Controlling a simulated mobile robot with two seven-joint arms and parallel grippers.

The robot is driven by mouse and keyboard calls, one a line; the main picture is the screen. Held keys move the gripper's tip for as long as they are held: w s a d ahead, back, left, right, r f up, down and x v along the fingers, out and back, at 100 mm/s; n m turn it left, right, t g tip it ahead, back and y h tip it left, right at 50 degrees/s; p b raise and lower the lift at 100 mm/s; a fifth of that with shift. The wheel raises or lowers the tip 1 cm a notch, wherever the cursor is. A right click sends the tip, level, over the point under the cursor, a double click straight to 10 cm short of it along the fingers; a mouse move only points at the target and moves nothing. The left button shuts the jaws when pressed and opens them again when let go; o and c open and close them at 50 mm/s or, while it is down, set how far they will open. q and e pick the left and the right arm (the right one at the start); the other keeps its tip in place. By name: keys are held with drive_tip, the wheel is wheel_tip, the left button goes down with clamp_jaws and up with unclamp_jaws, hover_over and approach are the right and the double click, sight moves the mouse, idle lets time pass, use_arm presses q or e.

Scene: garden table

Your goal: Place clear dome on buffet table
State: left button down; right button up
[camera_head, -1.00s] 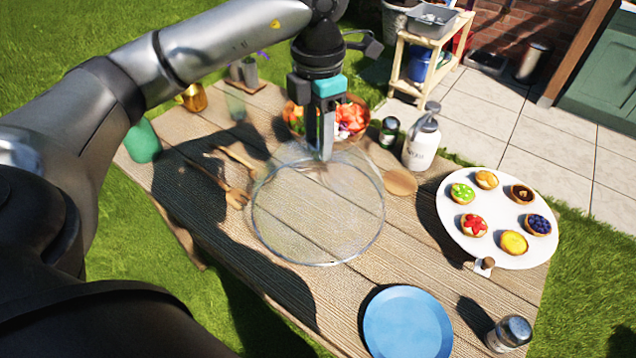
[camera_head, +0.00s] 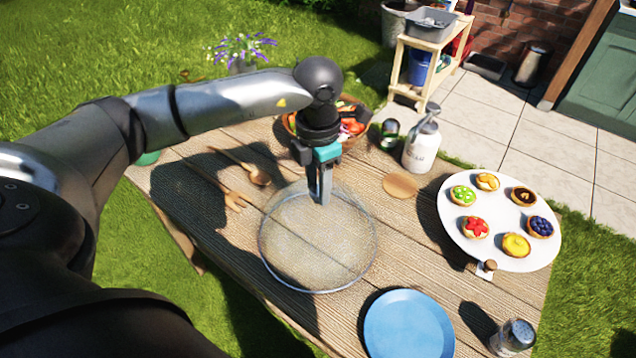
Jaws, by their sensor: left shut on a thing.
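The clear dome (camera_head: 317,255) is a see-through cover with a round rim, over the middle of the wooden buffet table (camera_head: 420,265). My left gripper (camera_head: 322,198) points down at the dome's top and is shut on it. The dome's rim looks close to the tabletop; I cannot tell whether it touches. The table's planks show through the dome. My right gripper is not in view.
A white platter (camera_head: 452,223) of several tarts stands at the right, a blue plate (camera_head: 408,325) in front. A white pump bottle (camera_head: 421,150), a bowl (camera_head: 355,128) and a jar (camera_head: 389,133) stand behind. Wooden utensils (camera_head: 232,197) lie left; a shaker (camera_head: 512,336) stands front right.

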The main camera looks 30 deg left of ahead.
use_arm(q)
drive_tip(key=c, duration=0.9)
unclamp_jaws()
drive_tip(key=shift+f, duration=0.15)
drive_tip(key=o, duration=0.5)
drive_tip(key=shift+c, duration=0.2)
wheel_tip(320, 180, up, 12)
drive_tip(key=shift+r+p, duration=0.25)
drive_tip(key=shift+p, duration=0.15)
